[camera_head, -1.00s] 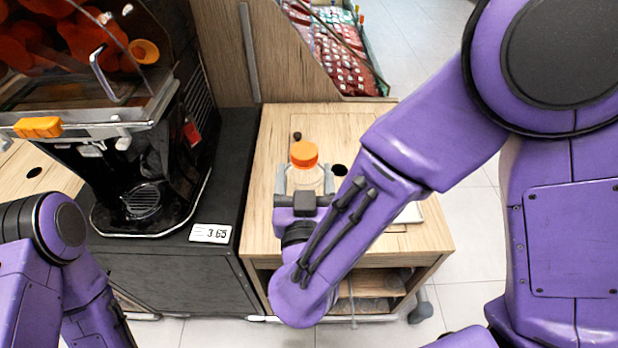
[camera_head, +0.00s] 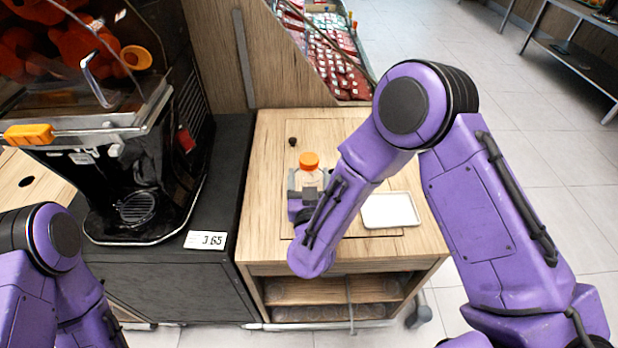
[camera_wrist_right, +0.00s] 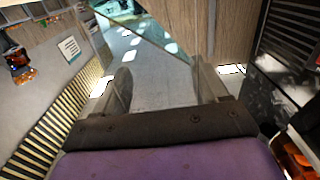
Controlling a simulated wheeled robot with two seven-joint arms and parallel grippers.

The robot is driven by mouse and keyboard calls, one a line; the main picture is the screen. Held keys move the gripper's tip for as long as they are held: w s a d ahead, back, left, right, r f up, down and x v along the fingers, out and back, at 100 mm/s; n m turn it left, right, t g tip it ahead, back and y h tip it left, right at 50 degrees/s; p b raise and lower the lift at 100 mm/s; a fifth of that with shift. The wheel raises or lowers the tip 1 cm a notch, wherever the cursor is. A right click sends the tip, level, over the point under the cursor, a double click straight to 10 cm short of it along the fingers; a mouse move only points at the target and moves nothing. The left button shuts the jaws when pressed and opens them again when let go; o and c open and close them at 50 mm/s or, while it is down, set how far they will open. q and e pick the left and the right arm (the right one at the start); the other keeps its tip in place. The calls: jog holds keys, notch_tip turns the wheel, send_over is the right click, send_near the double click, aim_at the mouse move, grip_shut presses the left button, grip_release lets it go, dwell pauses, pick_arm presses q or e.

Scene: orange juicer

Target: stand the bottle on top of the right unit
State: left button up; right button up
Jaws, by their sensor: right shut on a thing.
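The clear bottle with an orange cap (camera_head: 309,160) is upright over the left-centre of the wooden top of the right unit (camera_head: 268,190) in the head view. My right gripper (camera_head: 307,186) is shut on its body from the front. I cannot tell whether the bottle's base touches the top, as the gripper and arm hide it. In the right wrist view, the gripper's two fingers (camera_wrist_right: 165,92) stand apart on either side of the bottle, which is hard to make out there. My left arm shows at lower left, but its gripper is out of view.
A white tray (camera_head: 390,210) lies on the right unit, right of the bottle. A small dark knob (camera_head: 292,141) is behind the bottle. The juicer (camera_head: 135,150) stands left on a dark counter, with a price card (camera_head: 205,240). A wooden panel (camera_head: 270,60) rises behind.

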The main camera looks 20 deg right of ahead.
jog(key=shift+f, duration=0.1)
jog(key=shift+f, duration=0.15)
jog(key=o, duration=1)
jog(key=v, duration=0.4)
jog(key=b+v, duration=0.1)
jog(key=v, duration=0.7)
jog(key=shift+r+b, duration=0.3)
